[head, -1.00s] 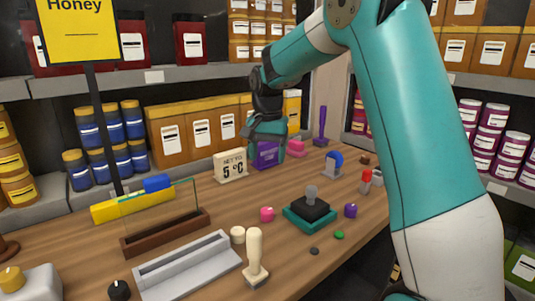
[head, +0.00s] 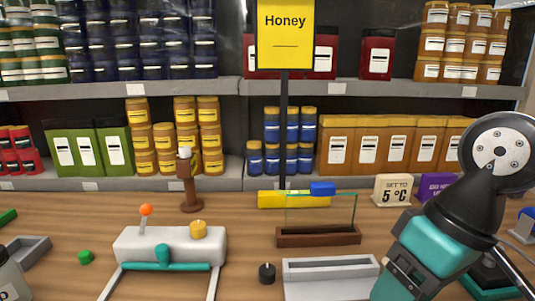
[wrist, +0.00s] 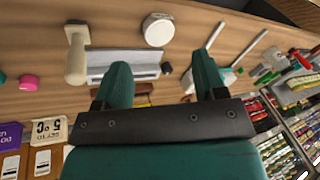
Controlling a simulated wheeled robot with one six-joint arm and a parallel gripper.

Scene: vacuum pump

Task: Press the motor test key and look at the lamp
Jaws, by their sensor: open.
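A white block-shaped unit (head: 170,246) stands on the bench at left in the head view. On it are an orange ball on a short stem (head: 146,210) and a gold knob (head: 198,230); a teal bar (head: 165,266) with two pale rods is at its front. I cannot tell which part is the motor test key or the lamp. In the wrist view, my gripper (wrist: 161,62) is open and empty, above a grey tray (wrist: 125,57). In the head view, my gripper's fingers are not clearly seen.
A black knob (head: 267,273) and a glass pane in a brown stand (head: 318,237) lie between the white unit and my arm. A green button (head: 85,257) is at left. A wooden stamp (wrist: 76,55) stands near the tray in the wrist view. Shelves line the back.

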